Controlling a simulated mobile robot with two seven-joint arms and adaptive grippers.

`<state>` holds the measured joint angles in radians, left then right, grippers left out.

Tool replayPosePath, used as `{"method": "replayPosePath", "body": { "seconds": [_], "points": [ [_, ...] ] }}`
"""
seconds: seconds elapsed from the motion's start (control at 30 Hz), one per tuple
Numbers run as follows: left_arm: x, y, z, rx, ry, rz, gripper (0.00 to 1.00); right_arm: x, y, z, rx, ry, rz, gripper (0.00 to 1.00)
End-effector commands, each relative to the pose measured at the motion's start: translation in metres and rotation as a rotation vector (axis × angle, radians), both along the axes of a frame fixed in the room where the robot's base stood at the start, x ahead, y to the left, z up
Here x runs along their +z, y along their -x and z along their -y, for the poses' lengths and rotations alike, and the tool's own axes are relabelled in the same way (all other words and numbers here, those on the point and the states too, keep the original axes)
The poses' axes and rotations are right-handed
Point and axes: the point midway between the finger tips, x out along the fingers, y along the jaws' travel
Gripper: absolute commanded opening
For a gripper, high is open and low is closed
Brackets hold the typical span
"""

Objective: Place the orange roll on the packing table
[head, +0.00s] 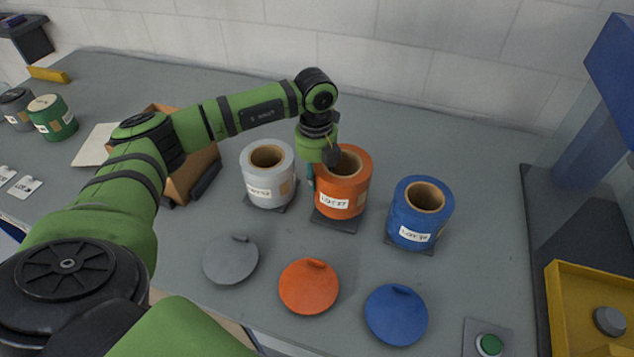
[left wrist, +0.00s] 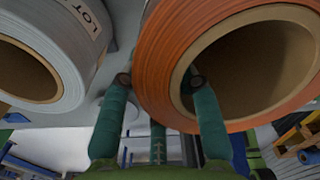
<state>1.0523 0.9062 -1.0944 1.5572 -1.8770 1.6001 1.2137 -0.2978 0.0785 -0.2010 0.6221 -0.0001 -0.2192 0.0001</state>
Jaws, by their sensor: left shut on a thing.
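The orange roll (head: 352,196) stands upright on a dark base plate on the grey table, between a grey roll (head: 268,189) and a blue roll (head: 408,229). My left gripper (head: 315,172) reaches down at the roll's left side. In the left wrist view, the gripper (left wrist: 160,90) is shut on the wall of the orange roll (left wrist: 170,60), with one finger outside and one inside its core. The grey roll also shows at the left there (left wrist: 55,50). My right gripper is not in view.
Grey, orange and blue discs (head: 309,287) lie in front of the rolls. A cardboard box (head: 190,177) stands left of the grey roll. A green button (head: 489,344) and a yellow tray (head: 565,310) are at the right. Green and grey rolls (head: 50,119) stand far left.

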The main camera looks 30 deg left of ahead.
Motion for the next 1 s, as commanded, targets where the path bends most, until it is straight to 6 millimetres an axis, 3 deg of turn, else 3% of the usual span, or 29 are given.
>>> {"method": "replayPosePath", "body": {
  "seconds": [0.3, 0.67, 0.7, 0.77, 1.0],
  "points": [
    [-0.031, -0.001, 0.001, 0.001, 0.003, 0.003, 0.00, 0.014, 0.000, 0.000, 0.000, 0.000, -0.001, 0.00],
    [-0.036, -0.001, 0.001, 0.001, 0.003, 0.003, 0.00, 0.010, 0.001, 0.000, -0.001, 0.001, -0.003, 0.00],
    [-0.039, 0.001, 0.000, 0.001, 0.000, -0.003, 0.36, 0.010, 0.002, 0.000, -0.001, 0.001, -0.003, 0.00],
    [-0.038, 0.001, 0.000, 0.001, 0.000, -0.003, 0.56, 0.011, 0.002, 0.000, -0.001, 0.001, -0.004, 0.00],
    [-0.038, 0.001, 0.000, 0.001, 0.000, -0.003, 0.56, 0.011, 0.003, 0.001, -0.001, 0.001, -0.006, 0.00]
  ]
}}
